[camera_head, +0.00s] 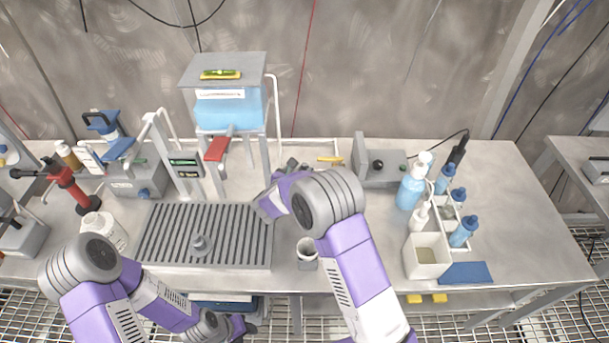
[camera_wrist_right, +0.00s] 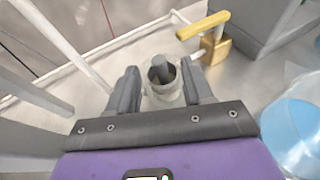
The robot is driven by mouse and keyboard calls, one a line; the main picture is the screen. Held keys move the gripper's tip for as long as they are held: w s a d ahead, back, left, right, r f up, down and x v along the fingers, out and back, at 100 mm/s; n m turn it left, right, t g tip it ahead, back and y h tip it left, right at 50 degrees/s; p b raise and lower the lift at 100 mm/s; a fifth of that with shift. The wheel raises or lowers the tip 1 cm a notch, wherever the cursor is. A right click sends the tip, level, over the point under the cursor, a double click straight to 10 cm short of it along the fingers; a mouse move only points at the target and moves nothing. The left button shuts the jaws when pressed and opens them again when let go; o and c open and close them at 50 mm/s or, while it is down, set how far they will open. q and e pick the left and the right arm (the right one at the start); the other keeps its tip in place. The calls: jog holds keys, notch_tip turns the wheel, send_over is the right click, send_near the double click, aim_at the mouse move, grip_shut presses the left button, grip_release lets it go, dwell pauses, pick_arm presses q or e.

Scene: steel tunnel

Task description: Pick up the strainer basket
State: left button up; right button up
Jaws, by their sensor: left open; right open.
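A small round grey metal cup with a post in its middle (camera_wrist_right: 162,82), which looks like the strainer basket, stands between the fingers of my right gripper (camera_wrist_right: 160,70) in the right wrist view. The fingers are apart on either side of it; contact cannot be told. In the head view my right gripper (camera_head: 293,168) is at the back of the bench, right of the grate, and hides most of this spot. My left gripper (camera_head: 243,327) is low at the front edge, open, its fingers partly hidden.
A small cup (camera_head: 307,252) is near the front edge. Bottles (camera_head: 411,187) and a white bin (camera_head: 427,257) stand right. A yellow-handled valve (camera_wrist_right: 205,27) is behind the cup.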

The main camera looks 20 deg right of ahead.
jog(key=x, duration=0.2)
jog(key=shift+w+d+f, duration=0.1)
jog(key=shift+w+f, duration=0.05)
jog(key=shift+w, duration=0.1)
grip_shut()
